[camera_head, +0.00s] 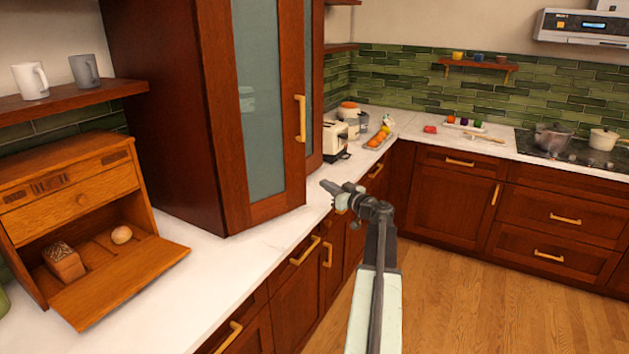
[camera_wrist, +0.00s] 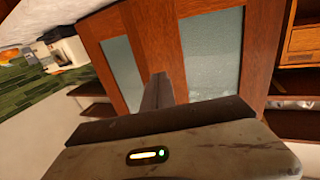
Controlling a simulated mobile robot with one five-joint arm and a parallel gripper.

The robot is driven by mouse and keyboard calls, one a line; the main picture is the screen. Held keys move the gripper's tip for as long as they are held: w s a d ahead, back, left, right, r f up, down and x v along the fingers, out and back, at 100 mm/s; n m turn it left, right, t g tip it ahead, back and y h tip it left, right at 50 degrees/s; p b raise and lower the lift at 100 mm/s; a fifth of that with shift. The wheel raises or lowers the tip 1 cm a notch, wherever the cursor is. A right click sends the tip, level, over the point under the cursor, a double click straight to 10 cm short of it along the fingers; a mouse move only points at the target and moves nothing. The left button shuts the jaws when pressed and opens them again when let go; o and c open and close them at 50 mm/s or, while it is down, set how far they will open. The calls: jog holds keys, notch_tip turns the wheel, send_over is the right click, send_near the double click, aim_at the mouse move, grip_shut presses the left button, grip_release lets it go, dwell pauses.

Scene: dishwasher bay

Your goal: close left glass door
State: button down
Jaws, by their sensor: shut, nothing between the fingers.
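The left glass door (camera_head: 258,100) is a brown wooden frame with a grey-green pane on the tall cabinet. Its gold handle (camera_head: 301,118) is near its right edge. That edge overlaps the right glass door (camera_head: 314,90) in the head view and seems to stand a little forward of it; the exact gap cannot be told. My gripper (camera_head: 325,185) is shut and empty, low and to the right of the door's handle edge, above the counter. In the wrist view, upside down, the left door's pane (camera_wrist: 210,55) shows right of my fingers (camera_wrist: 158,82).
The white counter (camera_head: 215,265) runs below the cabinet. An open wooden bread box (camera_head: 70,195) stands at left. A toaster (camera_head: 335,140) and a tray of food (camera_head: 378,140) lie beyond my gripper. The wooden floor (camera_head: 450,300) at right is clear.

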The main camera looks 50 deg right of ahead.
aim_at(299, 169)
jog(key=w, duration=0.4)
jog(key=w+d, duration=0.1)
jog(key=w, duration=0.8)
jog(key=shift+d, duration=0.25)
